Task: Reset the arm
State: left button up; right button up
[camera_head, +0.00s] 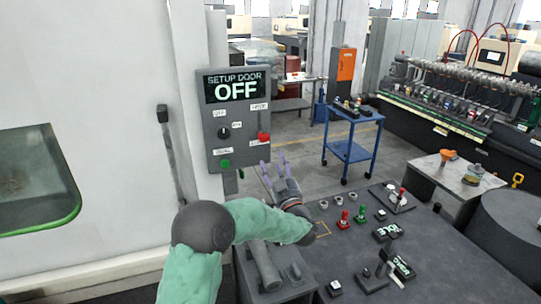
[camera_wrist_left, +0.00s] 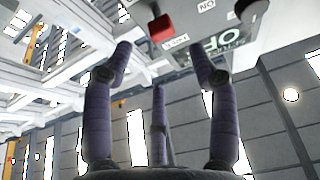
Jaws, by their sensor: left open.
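My left gripper (camera_head: 273,168) reaches in from the left on a green-sleeved arm, in front of and below the right edge of the control panel. Its purple fingers are spread apart with nothing between them. In the left wrist view the fingers (camera_wrist_left: 160,85) point up, open and empty. The grey control panel (camera_head: 218,165) has a display reading "SETUP DOOR OFF", a dark knob (camera_head: 224,132), a red switch handle (camera_head: 263,137) and a green button (camera_head: 225,163). The red handle (camera_wrist_left: 160,28) also shows beyond the fingers in the left wrist view. My right gripper is not in view.
A dark console (camera_head: 440,262) with red and green levers, buttons and small displays lies at the lower right. A blue cart (camera_head: 352,152) stands behind it on open floor. A white wall and a green-edged window (camera_head: 40,180) fill the left.

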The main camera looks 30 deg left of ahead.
pick_arm(q)
jog(key=shift+s+d+f, duration=0.3)
jog(key=shift+s+d, duration=0.15)
jog(key=shift+d, duration=0.05)
